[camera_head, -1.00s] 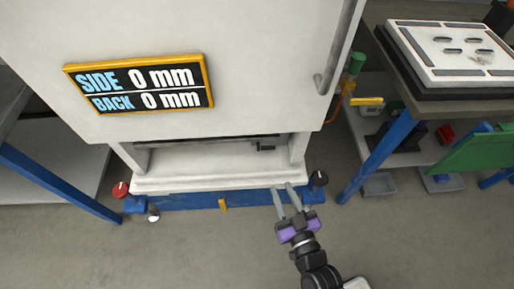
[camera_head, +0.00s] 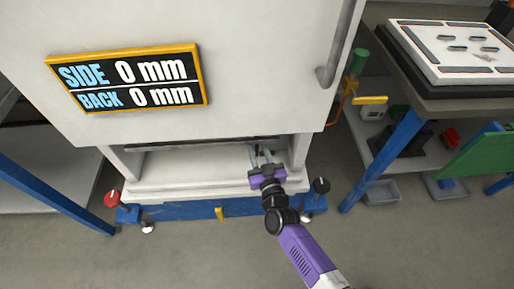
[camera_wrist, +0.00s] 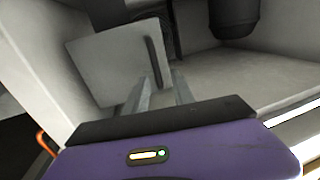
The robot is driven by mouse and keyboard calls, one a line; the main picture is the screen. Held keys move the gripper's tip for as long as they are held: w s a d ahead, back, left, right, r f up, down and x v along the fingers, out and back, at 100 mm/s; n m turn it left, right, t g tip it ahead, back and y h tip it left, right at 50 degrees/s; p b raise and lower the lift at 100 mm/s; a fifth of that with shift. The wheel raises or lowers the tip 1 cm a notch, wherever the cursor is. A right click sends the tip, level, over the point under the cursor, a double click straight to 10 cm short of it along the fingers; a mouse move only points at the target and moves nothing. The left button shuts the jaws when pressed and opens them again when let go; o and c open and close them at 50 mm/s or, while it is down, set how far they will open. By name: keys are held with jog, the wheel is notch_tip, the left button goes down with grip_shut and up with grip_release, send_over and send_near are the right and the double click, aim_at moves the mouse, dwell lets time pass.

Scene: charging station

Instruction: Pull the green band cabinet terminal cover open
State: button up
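The white cabinet (camera_head: 240,90) fills the upper middle of the head view, with an open recess at its bottom. My gripper (camera_head: 261,152) reaches into the right side of this recess. In the wrist view, a light grey square cover panel (camera_wrist: 105,68) stands inside, with a dark upright bar handle (camera_wrist: 153,60) near its right edge. My gripper (camera_wrist: 162,75) has its two fingers apart, their tips just below the handle in the picture. I cannot tell whether they touch it. No green band shows on the panel. In the head view my gripper mostly hides the handle.
A sign reading 0 mm (camera_head: 130,80) is on the cabinet front. A blue rail (camera_head: 185,211) with a red knob (camera_head: 112,199) and a black knob (camera_head: 321,186) runs below. A dark cylinder (camera_wrist: 235,18) hangs in the recess. Workbenches stand at both sides.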

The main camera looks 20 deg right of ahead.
jog(key=shift+w+d, duration=0.1)
jog(key=shift+w, duration=0.5)
grip_shut()
